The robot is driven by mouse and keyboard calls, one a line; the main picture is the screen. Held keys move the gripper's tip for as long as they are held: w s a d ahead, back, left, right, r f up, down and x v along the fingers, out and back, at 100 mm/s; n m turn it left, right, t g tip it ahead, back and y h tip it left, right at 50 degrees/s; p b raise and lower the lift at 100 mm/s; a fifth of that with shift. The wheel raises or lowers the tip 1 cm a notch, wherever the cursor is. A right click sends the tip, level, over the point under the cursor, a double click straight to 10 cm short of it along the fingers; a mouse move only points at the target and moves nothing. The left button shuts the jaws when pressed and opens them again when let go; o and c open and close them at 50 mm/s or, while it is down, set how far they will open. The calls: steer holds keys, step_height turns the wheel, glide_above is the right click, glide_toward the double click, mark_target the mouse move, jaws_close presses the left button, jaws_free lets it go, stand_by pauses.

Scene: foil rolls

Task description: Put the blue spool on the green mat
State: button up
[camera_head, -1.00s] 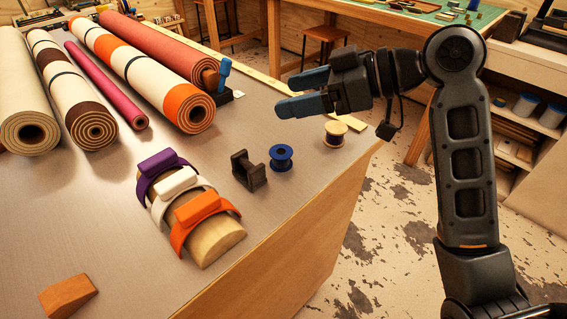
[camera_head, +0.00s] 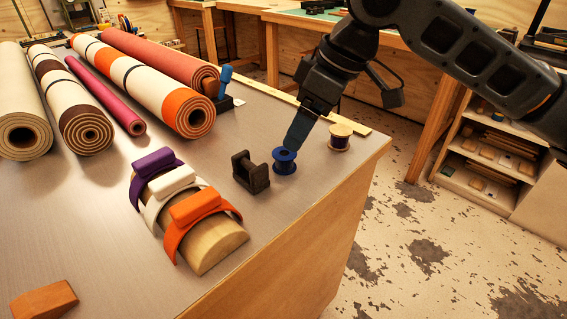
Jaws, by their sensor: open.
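The blue spool (camera_head: 285,166) stands upright on the metal-topped table near its right edge. My gripper (camera_head: 294,146) points down with its blue fingers right above and behind the spool's top. The fingers overlap one another in this view. It is open, and I cannot tell whether the fingertips touch the spool. The green mat (camera_head: 312,16) lies on a workbench at the back, partly hidden by my arm.
A dark block-like holder (camera_head: 250,172) stands close left of the spool, and a wooden spool (camera_head: 340,137) stands to its right. A wooden form with coloured straps (camera_head: 187,207) is in front. Several rolls (camera_head: 150,85) lie at the back left.

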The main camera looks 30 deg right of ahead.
mark_target(288, 152)
steer(key=x, duration=0.7)
steer(key=shift+a+f, duration=0.2)
steer(key=c, duration=1.2)
steer(key=shift+r, duration=0.15)
